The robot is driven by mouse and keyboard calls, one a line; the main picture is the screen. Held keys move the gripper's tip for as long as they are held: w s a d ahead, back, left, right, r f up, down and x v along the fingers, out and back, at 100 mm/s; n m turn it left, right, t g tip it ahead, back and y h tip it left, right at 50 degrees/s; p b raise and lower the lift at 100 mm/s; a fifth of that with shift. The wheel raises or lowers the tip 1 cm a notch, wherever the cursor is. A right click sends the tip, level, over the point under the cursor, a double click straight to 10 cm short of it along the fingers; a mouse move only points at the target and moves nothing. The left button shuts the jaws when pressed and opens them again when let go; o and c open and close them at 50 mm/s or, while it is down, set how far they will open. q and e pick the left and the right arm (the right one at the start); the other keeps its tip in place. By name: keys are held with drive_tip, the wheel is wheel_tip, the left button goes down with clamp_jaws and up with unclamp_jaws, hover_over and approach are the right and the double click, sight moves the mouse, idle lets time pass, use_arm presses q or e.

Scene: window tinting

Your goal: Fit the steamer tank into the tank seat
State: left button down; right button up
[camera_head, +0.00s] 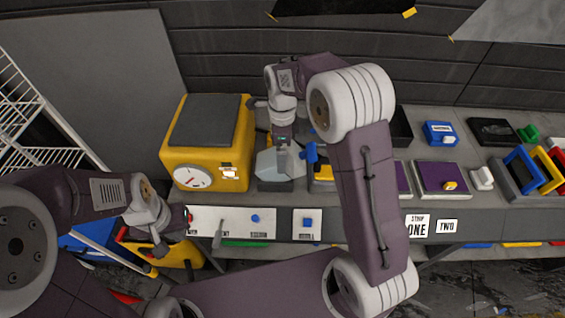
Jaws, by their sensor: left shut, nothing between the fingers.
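A pale grey, many-sided tank (268,164), which looks like the steamer tank, stands at a dark block (274,185) just right of the yellow steamer box (207,145). The block may be the tank seat; I cannot tell if the tank is fully seated or tilted. My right gripper (285,150) points down at the tank from above. Its fingers blend with the tank, so their state and contact are unclear. My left gripper (160,244) is shut and empty, in front of the bench's left end, well away from the tank.
My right arm's links hide the bench's middle. A blue-handled item (310,152) stands close right of the tank. Farther right are a purple pad (432,177), a blue box (441,133) and coloured frames (522,170). A white wire rack (40,125) stands left.

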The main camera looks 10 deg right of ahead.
drive_tip(key=shift+w+f, duration=0.15)
drive_tip(key=shift+f, duration=0.7)
wheel_tip(320, 180, down, 4)
drive_tip(key=shift+d+f+p, duration=0.1)
drive_tip(key=shift+p, duration=0.45)
drive_tip(key=shift+w+f, duration=0.1)
drive_tip(key=shift+f, duration=0.2)
drive_tip(key=shift+r, duration=0.1)
drive_tip(key=c, duration=1.9)
